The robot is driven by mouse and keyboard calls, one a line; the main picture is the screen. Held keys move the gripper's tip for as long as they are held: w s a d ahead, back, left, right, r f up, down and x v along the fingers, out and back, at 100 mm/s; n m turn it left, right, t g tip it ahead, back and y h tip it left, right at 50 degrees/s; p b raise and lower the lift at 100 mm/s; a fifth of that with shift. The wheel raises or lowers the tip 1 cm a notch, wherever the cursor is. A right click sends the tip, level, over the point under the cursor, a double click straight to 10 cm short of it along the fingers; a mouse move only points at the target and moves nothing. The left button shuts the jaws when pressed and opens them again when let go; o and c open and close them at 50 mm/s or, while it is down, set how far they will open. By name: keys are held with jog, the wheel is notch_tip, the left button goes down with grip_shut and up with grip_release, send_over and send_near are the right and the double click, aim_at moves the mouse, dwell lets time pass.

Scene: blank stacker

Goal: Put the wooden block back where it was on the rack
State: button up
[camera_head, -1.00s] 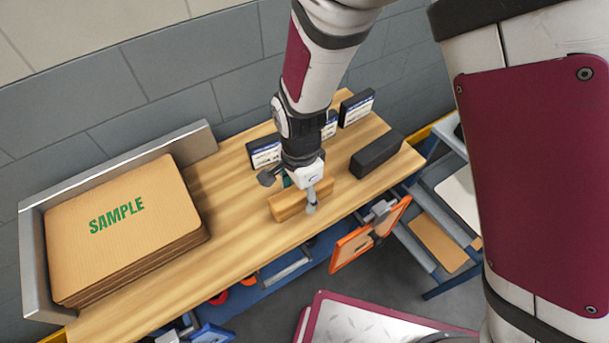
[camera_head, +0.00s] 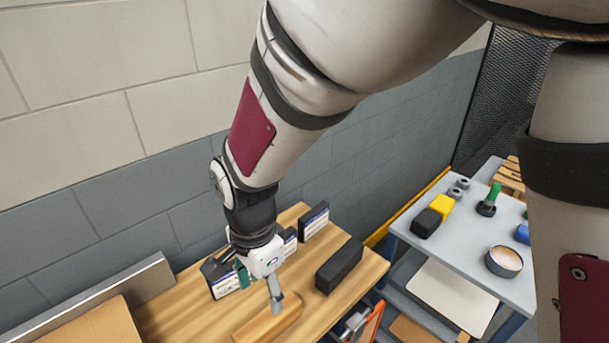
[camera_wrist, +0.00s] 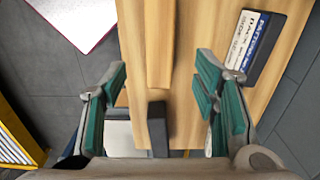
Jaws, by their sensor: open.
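The wooden block (camera_head: 272,322) is a long, light brown bar lying on the wooden table, partly cut off by the lower edge of the head view. In the wrist view the block (camera_wrist: 159,45) runs lengthwise up the picture, between the lines of my two fingers. My gripper (camera_head: 262,286) points down over the table by the block, open and empty. Its teal-padded fingers stand wide apart in the wrist view (camera_wrist: 160,78). Whether the fingers reach down beside the block or stay above it, I cannot tell. A blue-framed rack (camera_head: 463,262) with a grey top stands right of the table.
A black block (camera_head: 339,266) lies right of my gripper. Dark boxes with labels (camera_head: 314,222) stand along the wall side. The rack's top holds a yellow-and-black block (camera_head: 432,216), a bowl (camera_head: 503,261) and a green-handled tool (camera_head: 489,200). Cardboard (camera_head: 92,325) is at lower left.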

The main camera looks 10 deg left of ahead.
jog(key=w+d+r+n+t+y, duration=0.1)
jog(key=w+d+r+n+t, duration=0.15)
jog(key=d+r, duration=1.2)
jog(key=s+d+r+n+t, duration=0.1)
jog(key=s+d+r, duration=0.1)
jog(key=d, duration=0.3)
jog(key=s+d+r+n+t, duration=0.1)
jog(key=s+d+r+n, duration=0.1)
jog(key=s+d, duration=0.2)
jog(key=s+d+r+n+t+h, duration=0.1)
jog(key=s+d+r+n, duration=0.1)
jog(key=d, duration=0.5)
jog(key=shift+s, duration=0.7)
